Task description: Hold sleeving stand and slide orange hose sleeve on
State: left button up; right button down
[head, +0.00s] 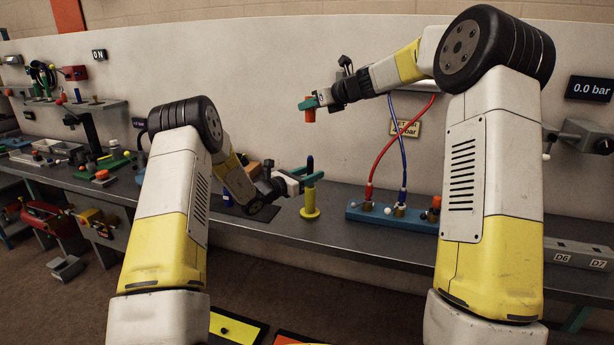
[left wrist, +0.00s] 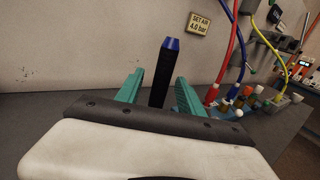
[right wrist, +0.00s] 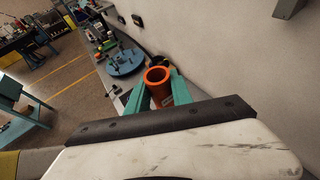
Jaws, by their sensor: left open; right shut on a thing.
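The sleeving stand (head: 310,197) is on the bench, with a yellow base and post and a dark upper rod with a blue tip. My left gripper (head: 299,176) is open at the stand's rod; in the left wrist view the black rod (left wrist: 165,75) stands between its teal fingers, with a gap showing on each side. My right gripper (head: 310,104) is raised above the bench and shut on the orange hose sleeve (head: 310,115). In the right wrist view the sleeve (right wrist: 158,82) is an open tube between the teal fingers. The sleeve is above the stand and apart from it.
A blue manifold block (head: 385,217) with red and blue hoses lies on the bench right of the stand. A pressure display (head: 590,88) reads 0.0 bar. A sign (left wrist: 199,24) reads 4.0 bar. Tools and parts crowd the bench's left end.

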pick_arm(q)
grip_shut()
pick_arm(e)
notch_tip(320, 180, down, 6)
dwell(0.5)
jog(key=shift+f, duration=2.15)
jog(key=shift+f, duration=0.15)
